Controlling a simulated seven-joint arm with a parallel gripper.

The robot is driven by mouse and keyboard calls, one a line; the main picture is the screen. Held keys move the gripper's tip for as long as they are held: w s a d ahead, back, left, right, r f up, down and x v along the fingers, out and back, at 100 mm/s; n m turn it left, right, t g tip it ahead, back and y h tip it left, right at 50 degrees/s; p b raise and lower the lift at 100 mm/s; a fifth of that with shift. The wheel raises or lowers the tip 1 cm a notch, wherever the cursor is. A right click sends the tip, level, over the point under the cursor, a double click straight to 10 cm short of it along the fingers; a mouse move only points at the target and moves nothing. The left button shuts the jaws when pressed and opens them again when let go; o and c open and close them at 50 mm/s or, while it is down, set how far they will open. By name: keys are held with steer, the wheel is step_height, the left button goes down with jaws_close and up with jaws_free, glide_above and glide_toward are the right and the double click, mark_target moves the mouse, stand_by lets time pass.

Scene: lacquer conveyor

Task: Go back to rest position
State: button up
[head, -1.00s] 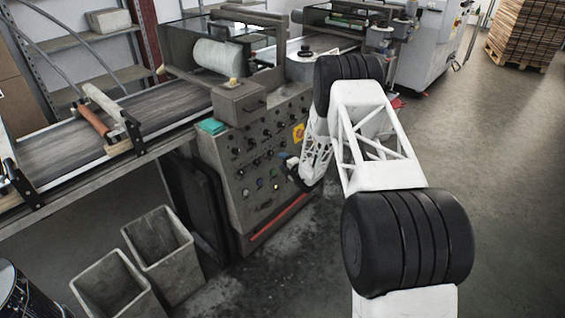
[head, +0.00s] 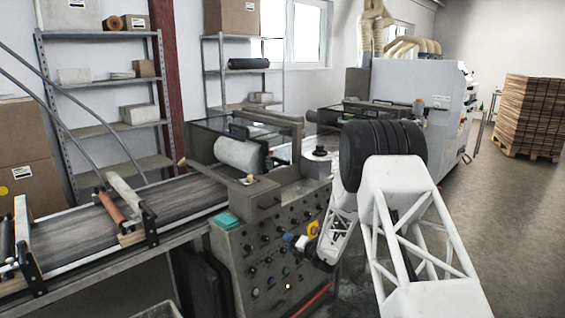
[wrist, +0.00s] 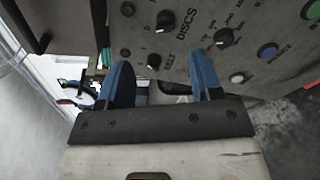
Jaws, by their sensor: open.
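My gripper (head: 296,241) is in front of the knob-covered control panel (head: 262,262) of the conveyor machine in the head view. In the wrist view its two blue fingers stand apart, and my gripper (wrist: 160,65) is open with nothing held between them. The panel (wrist: 262,22) fills the upper wrist view beyond the fingers, with black knobs and a blue button (wrist: 267,51). A black knob (wrist: 154,60) shows in the gap between the fingers; I cannot tell how far off it is. My white lattice arm reaches in from the lower right.
The conveyor belt (head: 75,227) runs left of the panel, with a roller (head: 110,207) across it. A green pad (head: 227,220) lies on the panel's top corner. Shelves (head: 103,83) stand behind. Stacked boards (head: 530,115) stand at the back right, with open floor (head: 500,200) before them.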

steer(key=s+r+n+g+h, duration=0.1)
steer(key=s+r+n+g, duration=0.7)
steer(key=s+r+n, duration=1.55)
steer(key=s+d+r+n+h, duration=0.2)
steer(key=s+d+n, duration=0.3)
steer(key=s, duration=0.9)
steer(key=s+d+r+n+h, duration=0.3)
steer(key=s+d+n+h, duration=0.2)
steer(key=s, duration=0.8)
steer(key=s+d+r+n+h, duration=0.3)
steer(key=s+d+n+h, duration=0.1)
steer(key=s, duration=1)
steer(key=shift+s+d+n, duration=0.35)
steer(key=shift+d+n, duration=0.15)
steer(key=shift+n, duration=0.35)
steer(key=shift+w+r, duration=0.15)
